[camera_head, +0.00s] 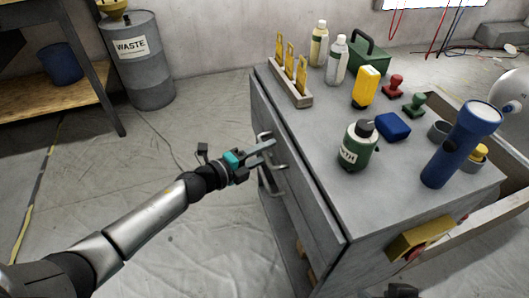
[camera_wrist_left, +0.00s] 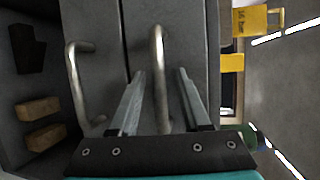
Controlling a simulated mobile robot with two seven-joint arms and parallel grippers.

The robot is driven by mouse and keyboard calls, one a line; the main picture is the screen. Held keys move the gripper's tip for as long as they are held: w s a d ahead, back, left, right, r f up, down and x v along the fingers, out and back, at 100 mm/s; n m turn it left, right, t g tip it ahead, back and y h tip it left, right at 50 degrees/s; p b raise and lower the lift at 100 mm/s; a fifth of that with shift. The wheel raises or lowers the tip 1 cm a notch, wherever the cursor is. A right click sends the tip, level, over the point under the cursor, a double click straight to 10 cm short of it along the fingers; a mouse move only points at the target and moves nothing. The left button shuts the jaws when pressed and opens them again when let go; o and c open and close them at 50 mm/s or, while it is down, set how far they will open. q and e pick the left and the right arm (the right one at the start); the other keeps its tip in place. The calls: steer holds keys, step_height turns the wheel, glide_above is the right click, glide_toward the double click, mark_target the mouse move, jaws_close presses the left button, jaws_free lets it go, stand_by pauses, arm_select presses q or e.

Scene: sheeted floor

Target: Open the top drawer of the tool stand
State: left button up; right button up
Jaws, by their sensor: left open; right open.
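The grey tool stand (camera_head: 320,150) has its drawer fronts facing left, with two metal bar handles. My left gripper (camera_head: 262,148) is at the top drawer's handle (camera_head: 265,137). In the left wrist view, this top handle (camera_wrist_left: 158,50) stands between the two open fingers of my left gripper (camera_wrist_left: 160,95); I cannot tell whether they touch it. The lower handle (camera_wrist_left: 78,85) is outside the fingers. The top drawer front (camera_wrist_left: 185,45) looks flush with the stand. My right gripper (camera_head: 402,290) shows only as a dark part at the bottom edge.
The stand's top holds a rack of yellow-handled tools (camera_head: 290,85), bottles (camera_head: 358,145), a blue flashlight (camera_head: 460,145) and a green box (camera_head: 370,62). A yellow block (camera_head: 420,238) sits at the near side. A waste drum (camera_head: 138,60) stands back left. The sheeted floor left is clear.

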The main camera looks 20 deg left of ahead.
arm_select(q)
jaws_close()
stand_by(0.3)
stand_by(1.1)
